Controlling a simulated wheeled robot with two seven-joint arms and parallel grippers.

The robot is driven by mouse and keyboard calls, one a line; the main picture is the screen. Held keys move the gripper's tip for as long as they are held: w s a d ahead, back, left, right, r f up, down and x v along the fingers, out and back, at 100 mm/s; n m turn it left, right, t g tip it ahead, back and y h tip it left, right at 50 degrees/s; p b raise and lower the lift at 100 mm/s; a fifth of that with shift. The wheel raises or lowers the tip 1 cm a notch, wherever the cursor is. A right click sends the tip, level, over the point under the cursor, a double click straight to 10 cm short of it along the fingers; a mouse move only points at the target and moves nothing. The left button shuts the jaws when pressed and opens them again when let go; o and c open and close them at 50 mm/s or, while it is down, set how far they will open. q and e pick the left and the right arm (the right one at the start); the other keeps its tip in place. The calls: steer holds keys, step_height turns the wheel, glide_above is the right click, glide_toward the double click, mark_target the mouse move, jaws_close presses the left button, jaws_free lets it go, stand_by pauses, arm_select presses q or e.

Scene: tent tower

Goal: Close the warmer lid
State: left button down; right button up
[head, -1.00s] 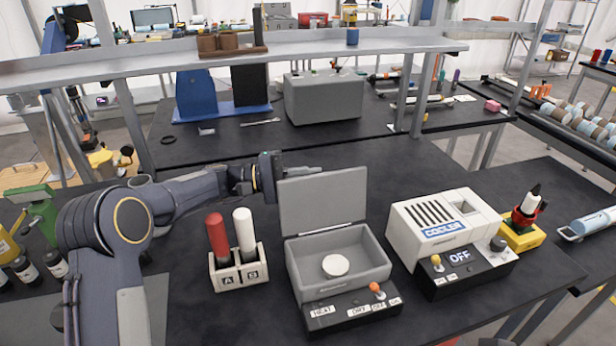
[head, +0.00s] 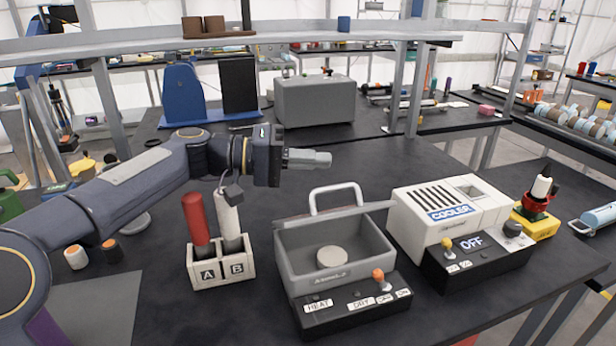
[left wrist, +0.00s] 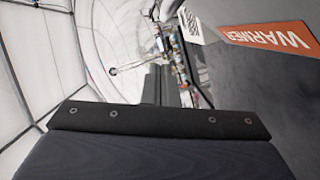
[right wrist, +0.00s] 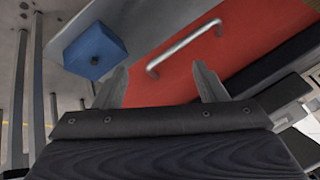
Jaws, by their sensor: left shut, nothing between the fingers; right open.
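The warmer (head: 345,278) is a grey box with a black control base on the dark table. A white disc (head: 331,257) shows inside the box. My left gripper (head: 318,159) is shut and empty, above and behind the lid, with a visible gap to the handle. The left wrist view shows an orange WARMER label (left wrist: 272,38). My right gripper (right wrist: 158,85) is open and empty, outside the head view.
A white cooler (head: 450,215) stands right of the warmer. A rack (head: 220,268) with a red and a white tube stands left, below my left arm. A grey box (head: 315,100) sits behind. In the right wrist view a red panel (right wrist: 205,60) with a metal handle lies ahead.

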mark_target(337, 218)
arm_select(q)
steer(key=s+m+b, duration=0.1)
steer(key=b, duration=0.1)
steer(key=s+d+f+m+b, duration=0.1)
steer(key=s+m+b, duration=0.1)
steer(key=s+f+m+t+y+b, duration=0.1)
steer(key=s+b, duration=0.1)
steer(key=shift+s+d, duration=0.1)
steer(key=shift+d, duration=0.25)
steer(key=s+f+m+b, duration=0.1)
steer(key=b, duration=0.1)
steer(key=s+m+b, duration=0.1)
steer(key=b, duration=0.2)
steer(key=s+d+f+m+t+y+b, duration=0.1)
steer(key=m+b, duration=0.1)
steer(key=shift+s+d+f, duration=0.1)
steer(key=shift+s+f, duration=0.2)
steer(key=shift+s, duration=0.05)
steer(key=shift+s+d+f+m+t+b, duration=0.25)
steer(key=shift+s+f+m+b, duration=0.4)
steer(key=shift+b, duration=0.6)
steer(key=shift+w+r+t, duration=0.1)
steer(key=shift+r+t, duration=0.05)
steer(key=shift+t, duration=0.1)
steer(key=shift+a, duration=0.15)
